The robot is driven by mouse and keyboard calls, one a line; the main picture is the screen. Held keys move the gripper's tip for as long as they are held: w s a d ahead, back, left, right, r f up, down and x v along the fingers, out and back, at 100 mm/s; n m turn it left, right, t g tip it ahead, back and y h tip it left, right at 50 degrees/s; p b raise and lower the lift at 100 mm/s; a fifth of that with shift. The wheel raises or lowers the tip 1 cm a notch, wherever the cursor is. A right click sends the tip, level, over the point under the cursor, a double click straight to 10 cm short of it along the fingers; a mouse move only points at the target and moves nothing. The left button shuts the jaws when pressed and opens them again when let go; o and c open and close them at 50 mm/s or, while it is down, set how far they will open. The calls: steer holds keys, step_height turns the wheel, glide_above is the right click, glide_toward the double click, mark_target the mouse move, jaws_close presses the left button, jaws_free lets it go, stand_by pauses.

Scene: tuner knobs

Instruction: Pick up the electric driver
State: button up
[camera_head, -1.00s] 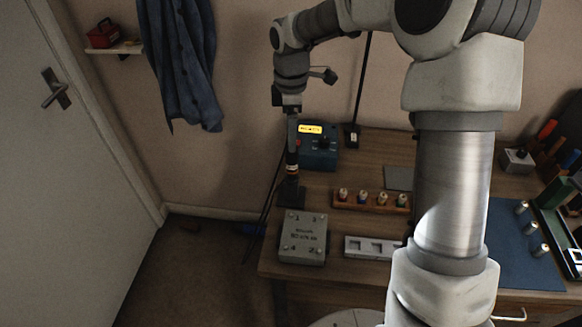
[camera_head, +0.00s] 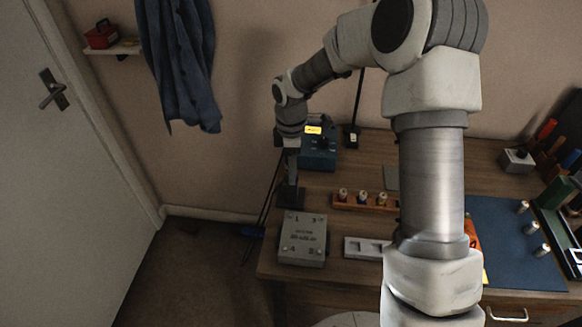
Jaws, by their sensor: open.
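The electric driver stood upright in a dark holder (camera_head: 289,199) at the table's left back corner in the earlier view. Now it is mostly hidden by my gripper (camera_head: 291,168), and I cannot make out its outline. My gripper points straight down over the holder, with its fingers low around or beside where the driver stands. The fingers are open. At this size I cannot see whether they touch the driver.
A blue box with a yellow display (camera_head: 318,152) stands close right of my gripper. A grey numbered box (camera_head: 303,239) is in front of the holder. A wooden rack with several small knobs (camera_head: 350,206) is to the right. Cables hang at the table's left edge.

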jaws_close()
steer(key=shift+r, duration=0.15)
